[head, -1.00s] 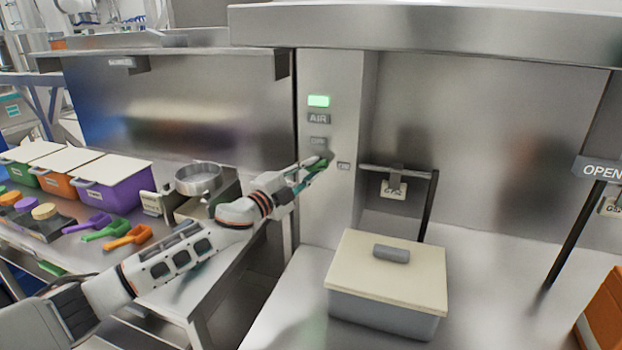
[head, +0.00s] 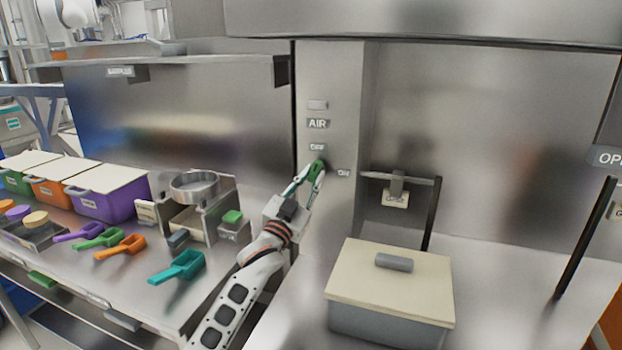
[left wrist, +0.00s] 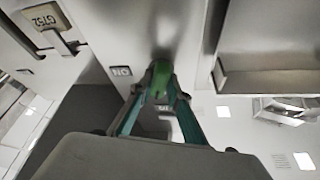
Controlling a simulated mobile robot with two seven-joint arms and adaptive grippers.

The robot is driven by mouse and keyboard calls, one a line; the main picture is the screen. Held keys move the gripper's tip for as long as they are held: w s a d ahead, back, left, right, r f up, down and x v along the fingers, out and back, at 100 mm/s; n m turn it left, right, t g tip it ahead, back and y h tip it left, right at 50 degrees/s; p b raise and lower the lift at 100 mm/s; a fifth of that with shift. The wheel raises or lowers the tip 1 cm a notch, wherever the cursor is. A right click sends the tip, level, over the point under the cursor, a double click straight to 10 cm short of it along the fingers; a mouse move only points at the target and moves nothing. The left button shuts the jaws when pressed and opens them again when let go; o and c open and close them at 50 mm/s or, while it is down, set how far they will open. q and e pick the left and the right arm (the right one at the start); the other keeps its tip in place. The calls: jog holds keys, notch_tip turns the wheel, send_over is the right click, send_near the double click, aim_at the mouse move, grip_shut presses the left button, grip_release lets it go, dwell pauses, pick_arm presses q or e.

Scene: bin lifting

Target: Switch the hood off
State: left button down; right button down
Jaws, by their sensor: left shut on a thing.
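The hood's control panel (head: 336,130) is a steel post with an AIR label (head: 317,123), an OFF label (head: 317,147) and an ON label (head: 343,173). The indicator lamp (head: 317,104) above AIR is grey and unlit. A green knob (head: 317,166) sits on the post just below OFF and left of ON. The knob also shows in the left wrist view (left wrist: 161,76), between the fingers. My left gripper (head: 312,176) is shut on the green knob, its fingertips around it. The fingers partly hide the knob. My right gripper is in no view.
A grey bin with a cream lid (head: 390,285) stands on the hood's worktop, right of my left arm. On the left bench are a round sieve (head: 195,186), a teal scoop (head: 178,267), other scoops and lidded bins.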

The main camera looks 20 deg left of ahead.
pick_arm(q)
jog(key=n+y, duration=0.1)
jog(key=n, duration=0.3)
jog(key=shift+d+y+p, duration=0.1)
jog(key=shift+y+p, duration=0.2)
jog(key=shift+y, duration=0.1)
jog(key=shift+n+y, duration=0.4)
jog(key=shift+n, duration=0.1)
jog(key=shift+r+n+t, duration=0.1)
jog(key=shift+n+t, duration=0.2)
jog(key=shift+n, duration=0.1)
jog(key=c, duration=2.1)
grip_release()
jog(key=shift+o, duration=0.9)
jog(key=shift+s+f, duration=0.3)
jog(key=shift+s, duration=0.05)
jog(key=v, duration=1.1)
jog(key=shift+s, duration=0.15)
